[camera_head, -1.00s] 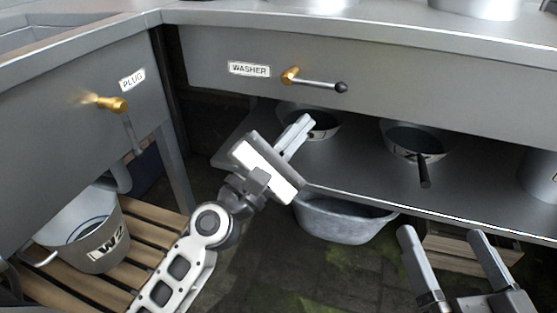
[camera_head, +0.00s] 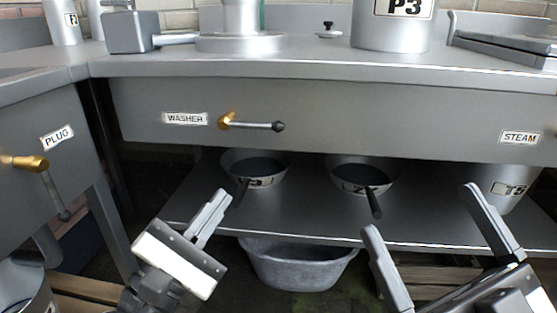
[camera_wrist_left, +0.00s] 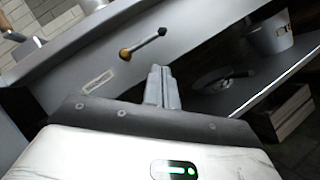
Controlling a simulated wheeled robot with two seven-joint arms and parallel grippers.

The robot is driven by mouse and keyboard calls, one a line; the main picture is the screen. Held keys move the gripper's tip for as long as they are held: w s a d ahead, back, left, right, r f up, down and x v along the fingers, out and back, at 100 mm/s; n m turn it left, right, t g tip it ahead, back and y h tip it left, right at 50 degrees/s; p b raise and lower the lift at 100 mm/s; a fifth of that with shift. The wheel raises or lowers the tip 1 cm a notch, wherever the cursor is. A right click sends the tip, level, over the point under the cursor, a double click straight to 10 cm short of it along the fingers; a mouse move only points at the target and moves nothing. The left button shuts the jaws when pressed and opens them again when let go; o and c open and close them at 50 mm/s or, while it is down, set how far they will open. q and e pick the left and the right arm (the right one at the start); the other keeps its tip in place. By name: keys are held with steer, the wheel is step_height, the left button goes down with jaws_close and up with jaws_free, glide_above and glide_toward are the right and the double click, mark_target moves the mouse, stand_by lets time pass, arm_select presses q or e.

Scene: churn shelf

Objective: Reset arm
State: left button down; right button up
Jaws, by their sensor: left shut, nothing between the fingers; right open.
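My left gripper (camera_head: 210,214) is at the lower left of the head view, in front of the lower shelf. Its fingers are shut together with nothing between them, and they also show in the left wrist view (camera_wrist_left: 162,86). My right gripper (camera_head: 420,210) is at the lower right of the head view, its two fingers spread wide and empty. Both grippers are apart from the bench and shelf things, as far as I can see.
The bench front bears a brass-and-black WASHER lever (camera_head: 250,123); a PLUG lever (camera_head: 36,172) is at left. Pans (camera_head: 255,168) and (camera_head: 362,178) and a pot (camera_head: 505,190) stand on the lower shelf (camera_head: 300,215). A grey tub (camera_head: 298,268) sits below.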

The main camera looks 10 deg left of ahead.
arm_select(q)
steer(key=s+d+r+m+g+h+p, duration=0.15)
steer(key=d+r+m+p, duration=0.3)
steer(key=m, duration=1.05)
steer(key=s+d+r+m+g+h+p, duration=0.1)
steer(key=d+r+m+h+p, duration=0.35)
steer(key=m, duration=1.05)
arm_select(e)
steer(key=w+d+r+m+g+h+p, duration=0.25)
steer(key=w+m+h+p, duration=0.2)
steer(key=h+p, duration=0.5)
arm_select(q)
steer(key=s+a+f+n+g+y+p, duration=0.3)
steer(key=g+y+p, duration=0.5)
steer(key=p, duration=1)
steer(key=s+a+n+y, duration=0.1)
steer(key=s+n, duration=0.1)
steer(key=s, duration=0.1)
steer(key=shift+s+a+y, duration=0.2)
steer(key=shift+s+y, duration=0.1)
arm_select(e)
steer(key=s+d+f+m+g+h, duration=0.2)
steer(key=s+d+f+m+g, duration=0.1)
steer(key=s+g, duration=0.3)
steer(key=shift+s+d, duration=0.5)
steer(key=shift+s, duration=0.55)
arm_select(q)
steer(key=shift+r, duration=0.1)
arm_select(e)
steer(key=shift+r, duration=0.1)
